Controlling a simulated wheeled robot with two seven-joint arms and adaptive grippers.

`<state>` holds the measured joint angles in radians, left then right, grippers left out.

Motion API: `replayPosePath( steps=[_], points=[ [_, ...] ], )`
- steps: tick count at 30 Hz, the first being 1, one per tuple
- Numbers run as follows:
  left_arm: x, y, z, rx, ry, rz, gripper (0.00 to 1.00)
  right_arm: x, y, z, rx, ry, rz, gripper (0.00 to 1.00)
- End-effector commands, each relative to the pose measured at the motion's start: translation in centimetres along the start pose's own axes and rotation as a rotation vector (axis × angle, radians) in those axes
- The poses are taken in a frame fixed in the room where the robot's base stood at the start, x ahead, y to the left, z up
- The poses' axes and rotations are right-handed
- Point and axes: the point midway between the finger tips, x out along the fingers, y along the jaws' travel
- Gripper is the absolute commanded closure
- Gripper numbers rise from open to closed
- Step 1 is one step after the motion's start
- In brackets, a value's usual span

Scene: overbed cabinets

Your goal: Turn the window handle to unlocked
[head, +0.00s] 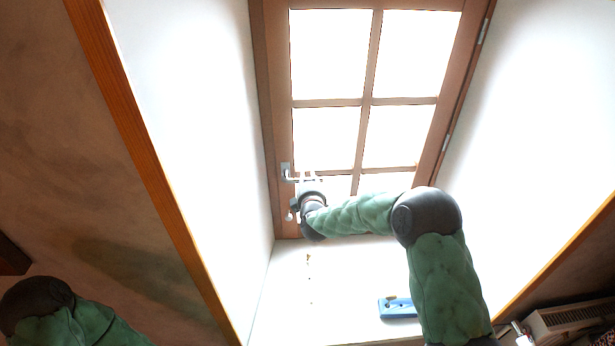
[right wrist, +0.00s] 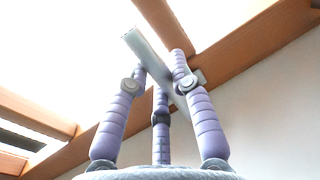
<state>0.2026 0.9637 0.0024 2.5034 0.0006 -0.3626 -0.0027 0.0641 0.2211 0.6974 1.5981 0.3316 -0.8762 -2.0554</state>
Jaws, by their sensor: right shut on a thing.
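The window handle (head: 286,171) is a pale metal lever on a small plate, on the left side of the brown wooden window frame. In the right wrist view the handle (right wrist: 150,54) is a grey bar slanting between my fingers. My right gripper (head: 307,181) reaches it from below and is shut on it. In the right wrist view the purple fingers of the gripper (right wrist: 163,72) close around the bar on both sides. Bright light washes out the fingertips in the head view. My left gripper is out of view; only part of my left arm shows at lower left.
The window (head: 367,103) has several panes and hinges on its right edge. White recess walls (head: 190,110) stand close on both sides. A blue object (head: 397,307) lies on the white sill (head: 330,285) below. A radiator-like unit (head: 570,318) is at lower right.

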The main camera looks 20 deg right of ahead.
Motion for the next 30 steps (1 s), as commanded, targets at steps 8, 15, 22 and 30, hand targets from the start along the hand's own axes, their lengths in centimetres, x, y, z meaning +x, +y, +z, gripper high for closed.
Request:
replayPosePath(
  steps=[8, 15, 22, 30],
  points=[
    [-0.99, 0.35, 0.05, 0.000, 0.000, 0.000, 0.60, -0.08, 0.73, -0.14, -0.068, -0.011, 0.004, 1.00],
    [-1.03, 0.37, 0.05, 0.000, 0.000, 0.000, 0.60, -0.07, 0.72, -0.14, -0.079, -0.013, 0.005, 1.00],
    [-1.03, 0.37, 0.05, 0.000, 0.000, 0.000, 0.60, -0.07, 0.72, -0.13, -0.079, -0.014, 0.005, 0.74],
    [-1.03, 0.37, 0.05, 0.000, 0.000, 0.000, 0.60, -0.09, 0.61, -0.11, -0.077, -0.014, 0.003, 0.51]
  ],
)
